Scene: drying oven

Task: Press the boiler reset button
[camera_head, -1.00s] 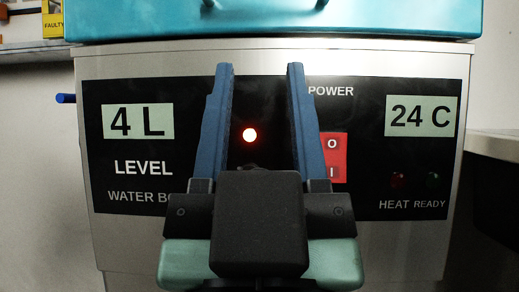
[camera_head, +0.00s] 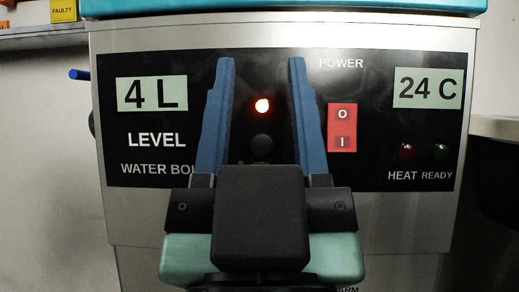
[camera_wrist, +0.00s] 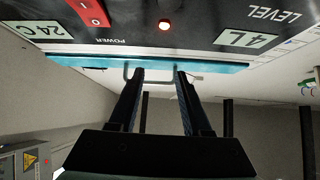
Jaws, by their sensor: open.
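The water boiler (camera_head: 400,215) stands straight ahead, with a black control panel (camera_head: 200,72) on its metal front. A glowing orange-red lamp (camera_head: 262,106) shows between my fingers, with a dark round button (camera_head: 262,143) just below it, low between the fingers. No label beside that button is visible. My gripper (camera_head: 262,60) is open and empty, its blue fingers pointing at the panel. Its black body hides the panel's lower middle. In the wrist view, the panel appears upside down at the top with the lit lamp (camera_wrist: 165,24), and my gripper (camera_wrist: 158,72) is below it.
A red rocker switch (camera_head: 342,128) sits right of my fingers. The 4 L (camera_head: 152,93) and 24 C (camera_head: 429,88) displays flank the panel, with heat (camera_head: 406,151) and ready (camera_head: 440,151) lamps at lower right. A teal lid (camera_head: 280,6) tops the boiler. A counter (camera_head: 494,128) stands right.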

